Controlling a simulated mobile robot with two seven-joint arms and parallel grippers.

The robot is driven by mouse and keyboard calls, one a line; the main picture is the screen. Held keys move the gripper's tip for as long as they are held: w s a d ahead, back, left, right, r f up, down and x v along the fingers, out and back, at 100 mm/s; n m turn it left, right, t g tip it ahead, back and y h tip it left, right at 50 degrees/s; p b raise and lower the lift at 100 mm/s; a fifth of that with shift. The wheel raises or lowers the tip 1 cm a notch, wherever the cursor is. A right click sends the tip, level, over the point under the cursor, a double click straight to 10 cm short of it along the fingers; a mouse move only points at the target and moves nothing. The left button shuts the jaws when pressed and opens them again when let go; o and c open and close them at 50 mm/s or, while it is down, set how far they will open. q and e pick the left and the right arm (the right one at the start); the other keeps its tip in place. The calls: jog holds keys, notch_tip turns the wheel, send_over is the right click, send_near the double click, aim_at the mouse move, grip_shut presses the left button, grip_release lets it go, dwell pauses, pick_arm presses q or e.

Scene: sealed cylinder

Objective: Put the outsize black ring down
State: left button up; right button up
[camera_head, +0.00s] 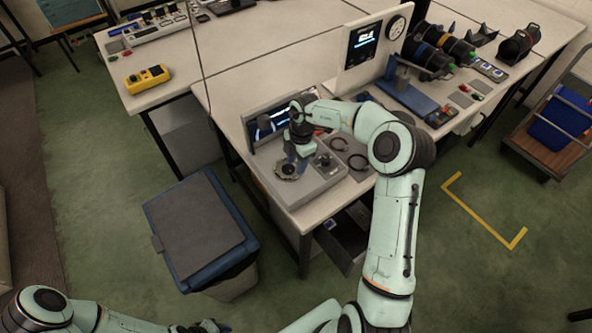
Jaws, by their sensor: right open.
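Two dark rings lie on the light work table, to the right of a grey station (312,186). The nearer ring (358,169) and the farther ring (339,150) look close in size, and I cannot tell which is the outsize one. My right gripper (290,160) points down over the station, near a round metal part (288,171) on its top. It is open, and no ring shows clearly between its fingers, which are small and partly hidden. My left gripper (208,326) is at the bottom edge, low and away from the table, its fingers unclear.
A screen (268,124) stands at the back of the station. A blue press-like tool (408,97) and a panel with a dial (372,47) are behind right. A blue bin (205,232) stands left of the table. A yellow device (147,77) sits on the left table.

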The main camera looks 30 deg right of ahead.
notch_tip(320, 180, up, 8)
jog(key=d, duration=0.1)
jog(key=shift+s, duration=0.15)
dwell(0.5)
